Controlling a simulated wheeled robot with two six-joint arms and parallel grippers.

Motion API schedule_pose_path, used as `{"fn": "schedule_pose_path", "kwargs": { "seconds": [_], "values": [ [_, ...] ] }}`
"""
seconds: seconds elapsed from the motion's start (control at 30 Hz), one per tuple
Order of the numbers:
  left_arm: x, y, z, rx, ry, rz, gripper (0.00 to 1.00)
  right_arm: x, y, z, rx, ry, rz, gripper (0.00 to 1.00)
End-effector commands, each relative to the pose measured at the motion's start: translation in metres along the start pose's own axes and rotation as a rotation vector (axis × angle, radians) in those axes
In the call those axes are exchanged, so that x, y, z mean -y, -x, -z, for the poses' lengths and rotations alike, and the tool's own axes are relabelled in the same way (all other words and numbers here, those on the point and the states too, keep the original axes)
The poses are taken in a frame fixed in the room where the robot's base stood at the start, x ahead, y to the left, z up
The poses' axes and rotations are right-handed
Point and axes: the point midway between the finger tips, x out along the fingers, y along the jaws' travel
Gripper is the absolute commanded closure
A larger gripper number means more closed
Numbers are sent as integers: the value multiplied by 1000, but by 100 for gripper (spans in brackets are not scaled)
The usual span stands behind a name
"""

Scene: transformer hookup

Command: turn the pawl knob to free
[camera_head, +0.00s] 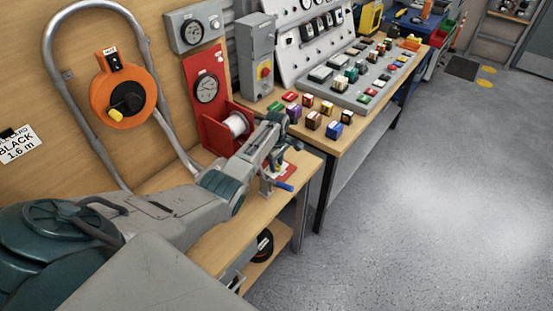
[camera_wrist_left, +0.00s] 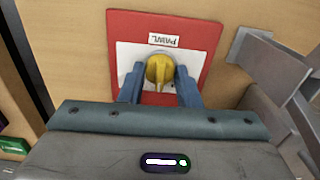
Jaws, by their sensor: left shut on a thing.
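The pawl knob (camera_wrist_left: 159,70) is yellow and sits on a white panel within a red plate (camera_wrist_left: 122,28) in the left wrist view. A small PAWL label (camera_wrist_left: 168,38) reads upside down above it there. My left gripper (camera_wrist_left: 159,78) has one finger on each side of the knob and is shut on it. The knob's raised ridge runs up and down in that view. In the head view my left arm reaches over the bench to the gripper (camera_head: 277,158); the knob is hidden there. My right gripper is not in view.
A red stand holds a white spool (camera_head: 237,124). Several coloured blocks and a grey button console (camera_head: 345,92) lie farther along. Open floor (camera_head: 430,190) is at the right.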

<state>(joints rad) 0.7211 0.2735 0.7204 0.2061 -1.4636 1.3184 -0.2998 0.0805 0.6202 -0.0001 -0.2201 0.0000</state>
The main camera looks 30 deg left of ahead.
Motion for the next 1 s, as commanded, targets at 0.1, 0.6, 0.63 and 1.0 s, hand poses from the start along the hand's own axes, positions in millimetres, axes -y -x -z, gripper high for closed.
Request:
{"fn": "schedule_pose_path", "kwargs": {
  "seconds": [0.1,0.6,0.63,1.0],
  "values": [
    [-1,4,0,-1,108,-1,93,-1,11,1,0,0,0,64],
    [-1,3,1,-2,550,-3,93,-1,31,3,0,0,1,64],
    [-1,3,1,-2,571,-2,93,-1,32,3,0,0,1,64],
    [-1,2,1,-2,738,-4,93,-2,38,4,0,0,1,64]
  ]
}}
